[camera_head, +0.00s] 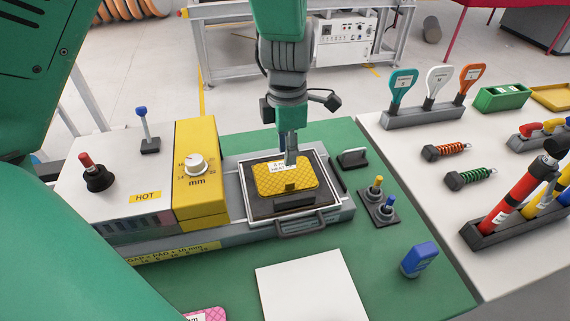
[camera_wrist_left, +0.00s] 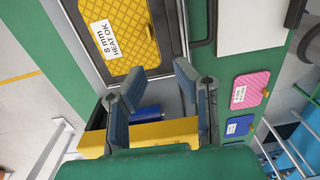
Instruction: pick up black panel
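A black panel (camera_head: 259,208) lies flat inside a light metal frame on the machine. A yellow quilted pad (camera_head: 268,183) with a white label lies on it and hides much of it. In the left wrist view the label on the yellow pad (camera_wrist_left: 127,22) reads "8 mm HEAT OK". My left gripper (camera_head: 290,157) points down above the pad and overlaps its far edge in the head view; I cannot tell whether it touches. In the left wrist view its two fingers (camera_wrist_left: 160,108) stand apart with nothing visibly gripped. My right gripper is not in view.
A yellow box with a dial (camera_head: 198,165) stands left of the frame. A dark handle (camera_head: 300,224) is at the frame's front. A tool table (camera_head: 420,185) stands right.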

